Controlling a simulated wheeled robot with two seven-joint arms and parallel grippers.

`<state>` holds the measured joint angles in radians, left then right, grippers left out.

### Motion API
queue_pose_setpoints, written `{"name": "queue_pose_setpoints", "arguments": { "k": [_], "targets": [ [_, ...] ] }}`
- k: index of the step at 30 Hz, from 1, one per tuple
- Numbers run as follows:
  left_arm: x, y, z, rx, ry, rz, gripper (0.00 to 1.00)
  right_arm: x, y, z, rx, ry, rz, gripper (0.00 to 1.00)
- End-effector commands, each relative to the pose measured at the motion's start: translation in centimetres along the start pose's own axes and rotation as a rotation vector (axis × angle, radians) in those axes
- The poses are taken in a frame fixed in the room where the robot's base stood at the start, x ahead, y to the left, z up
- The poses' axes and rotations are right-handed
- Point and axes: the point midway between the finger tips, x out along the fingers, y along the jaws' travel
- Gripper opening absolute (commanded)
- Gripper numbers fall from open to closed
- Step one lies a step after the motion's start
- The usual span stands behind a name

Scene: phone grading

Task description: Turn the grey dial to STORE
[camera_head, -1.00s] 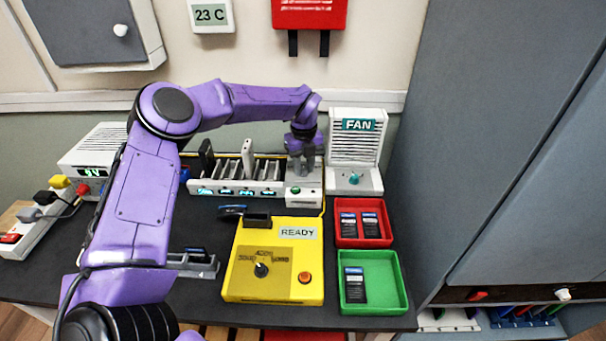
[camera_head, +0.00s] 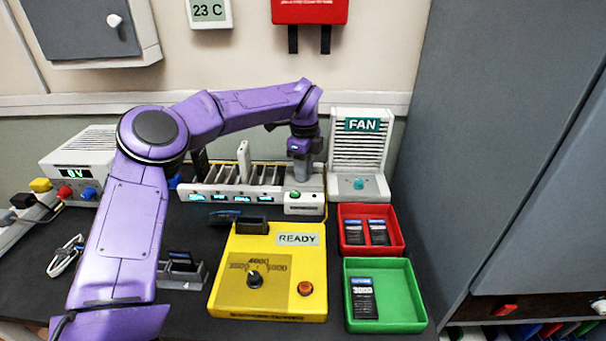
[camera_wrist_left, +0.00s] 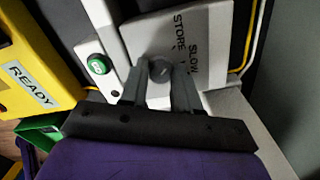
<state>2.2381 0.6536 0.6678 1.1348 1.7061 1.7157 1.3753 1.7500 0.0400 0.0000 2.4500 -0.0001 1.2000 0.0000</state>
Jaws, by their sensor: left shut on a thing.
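The grey dial (camera_wrist_left: 161,70) sits on a white box face (camera_wrist_left: 205,22) printed STORE and SLOW, seen in the left wrist view. My left gripper (camera_wrist_left: 160,82) has its two grey fingers on either side of the dial and is shut on it. A third label is partly covered by a finger. I cannot tell which label the dial points to. In the head view my left gripper (camera_head: 303,172) reaches down at the right end of the slotted rack (camera_head: 225,198), and it hides the dial there. My right gripper is not in view.
A green button (camera_wrist_left: 99,64) is close beside the gripper. The FAN unit (camera_head: 359,150) stands just right of it. The yellow READY box (camera_head: 228,292), red tray (camera_head: 397,247) and green tray (camera_head: 418,324) lie in front. A tall grey cabinet (camera_head: 500,150) bounds the right side.

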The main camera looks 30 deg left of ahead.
Motion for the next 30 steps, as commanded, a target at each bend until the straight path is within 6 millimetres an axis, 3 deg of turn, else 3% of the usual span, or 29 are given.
{"name": "queue_pose_setpoints", "arguments": {
  "k": [18,19,21,30],
  "targets": [
    [0.30,0.19,-0.05,-0.038,0.000,0.010,0.01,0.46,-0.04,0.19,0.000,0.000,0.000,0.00],
    [0.30,0.19,-0.05,-0.038,0.000,0.010,0.41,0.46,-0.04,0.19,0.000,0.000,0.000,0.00],
    [0.26,0.16,-0.05,-0.037,0.000,0.009,0.56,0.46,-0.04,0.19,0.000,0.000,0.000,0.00],
    [-0.17,0.05,-0.05,-0.036,0.000,0.003,0.56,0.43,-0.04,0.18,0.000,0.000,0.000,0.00]
  ]
}}
